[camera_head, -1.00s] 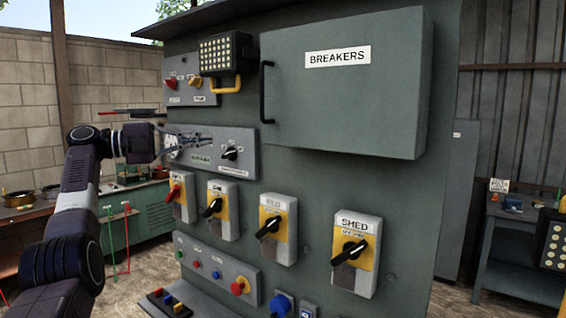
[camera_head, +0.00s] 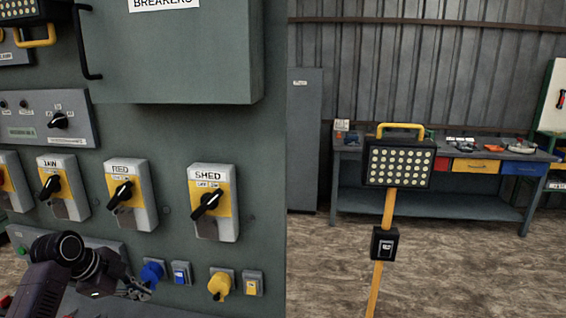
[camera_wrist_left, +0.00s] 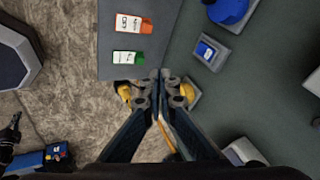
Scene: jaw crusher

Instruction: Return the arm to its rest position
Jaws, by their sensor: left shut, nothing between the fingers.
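My left gripper (camera_head: 138,290) is low in the head view, in front of the lower part of the grey-green control panel (camera_head: 265,150). It is near the blue socket (camera_head: 152,272) and I see nothing in it. In the left wrist view my left gripper (camera_wrist_left: 160,78) has its fingers together and empty, with the ground and panel fittings beyond them. My left arm (camera_head: 60,265) is folded low at the lower left of the head view. My right gripper is not in view.
The SHED switch (camera_head: 212,203) and other rotary switches stick out of the panel above my gripper. A yellow socket (camera_head: 220,285) is to its right. A lamp on a yellow post (camera_head: 398,165) stands in open floor. A workbench (camera_head: 440,205) is behind it.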

